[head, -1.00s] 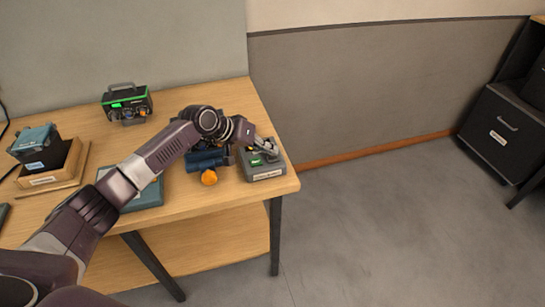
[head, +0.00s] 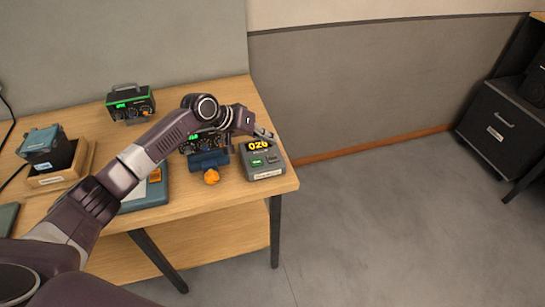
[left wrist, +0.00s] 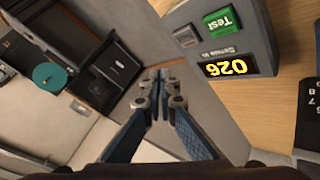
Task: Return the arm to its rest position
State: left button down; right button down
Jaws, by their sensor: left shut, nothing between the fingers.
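My left arm reaches across the table from the left in the head view. My left gripper (head: 264,134) is at the table's right end, just above and behind a grey box with a lit yellow display (head: 261,160). In the left wrist view the gripper (left wrist: 163,80) is shut and empty, its blue fingers together beside the box (left wrist: 247,25). The box shows "026" and a green "Test" button. The gripper appears apart from the box. My right gripper is in neither view.
The wooden table (head: 232,200) also bears a blue device with an orange knob (head: 211,166), partly behind my arm, a green-and-black unit (head: 130,103), a blue-grey box in a wooden tray (head: 46,181), and a flat blue panel (head: 146,196). Open floor lies to the right, before a dark cabinet (head: 500,130).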

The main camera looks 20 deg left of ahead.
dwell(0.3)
pick_arm(q)
jog(key=s+d+f+m+g, duration=0.1)
jog(key=s+d+f, duration=0.3)
jog(key=s, duration=0.3)
jog(key=s+d+f+m+g+y, duration=0.1)
jog(key=s+d+f+m, duration=0.2)
jog(key=s, duration=0.4)
jog(key=s+d+f+g, duration=0.1)
jog(key=s+d+f, duration=0.35)
jog(key=s, duration=0.25)
jog(key=s+a+n+y, duration=0.1)
jog(key=s+a+y, duration=0.2)
jog(key=s+a, duration=0.5)
jog(key=s+a+n+y, duration=0.15)
jog(key=s+a, duration=0.25)
jog(key=s, duration=0.8)
notch_tip(320, 180, down, 30)
jog(key=s+r+g+b, duration=0.1)
jog(key=s+b, duration=0.1)
jog(key=b, duration=0.1)
jog(key=s+a+f+m+g+b, duration=0.1)
jog(key=s+a+f, duration=0.1)
jog(key=s+f, duration=1.4)
jog(key=shift+s+a+f+g+y+b, duration=0.25)
jog(key=shift+s+f+g+y+b, duration=0.15)
jog(key=shift+f, duration=0.35)
